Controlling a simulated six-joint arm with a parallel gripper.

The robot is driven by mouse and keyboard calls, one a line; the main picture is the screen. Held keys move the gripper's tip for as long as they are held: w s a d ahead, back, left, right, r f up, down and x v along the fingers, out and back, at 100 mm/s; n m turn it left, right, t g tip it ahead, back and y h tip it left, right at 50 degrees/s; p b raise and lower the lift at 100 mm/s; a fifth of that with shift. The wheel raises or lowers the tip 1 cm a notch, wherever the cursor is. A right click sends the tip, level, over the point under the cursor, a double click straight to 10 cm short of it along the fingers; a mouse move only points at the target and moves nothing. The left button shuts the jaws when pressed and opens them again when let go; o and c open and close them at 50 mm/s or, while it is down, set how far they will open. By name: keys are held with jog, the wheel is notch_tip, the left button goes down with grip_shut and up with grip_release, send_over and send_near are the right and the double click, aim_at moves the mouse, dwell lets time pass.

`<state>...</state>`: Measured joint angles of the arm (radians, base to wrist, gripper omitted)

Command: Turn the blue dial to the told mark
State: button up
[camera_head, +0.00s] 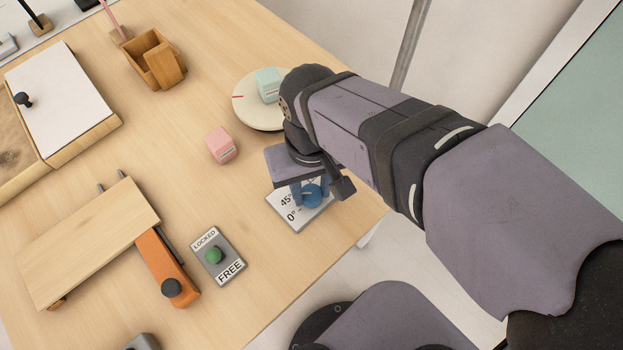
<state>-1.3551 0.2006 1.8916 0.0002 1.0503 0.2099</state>
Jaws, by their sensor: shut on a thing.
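The blue dial (313,194) sits on a pale plate (293,218) near the table's right edge. The marks "45°" and "0°" show on the left part of the plate; the rest of the plate is hidden under my gripper. My gripper (312,191) points down over the plate and is shut on the blue dial, with blue fingers at its sides. A white pointer line shows on the dial's left side, but its exact angle is hard to read.
A pink cube (220,145) lies behind and left of the plate. A round cream disc (245,109) with a mint cube (269,85) is further back. A grey switch box (232,270) with a green knob and an orange block (165,262) stand at front left. Bare table lies between.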

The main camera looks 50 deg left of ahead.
aim_at(312, 193)
jog(key=m+p, duration=0.3)
jog(key=m, duration=0.2)
jog(key=shift+r+m+p, duration=0.2)
jog(key=shift+m+p, duration=0.1)
jog(key=shift+p, duration=0.05)
jog(key=shift+f+m+p, duration=0.15)
jog(key=shift+m+p, duration=1)
jog(key=shift+m, duration=1.05)
jog(key=o, duration=1)
jog(key=shift+o, duration=0.2)
jog(key=shift+r, duration=3.65)
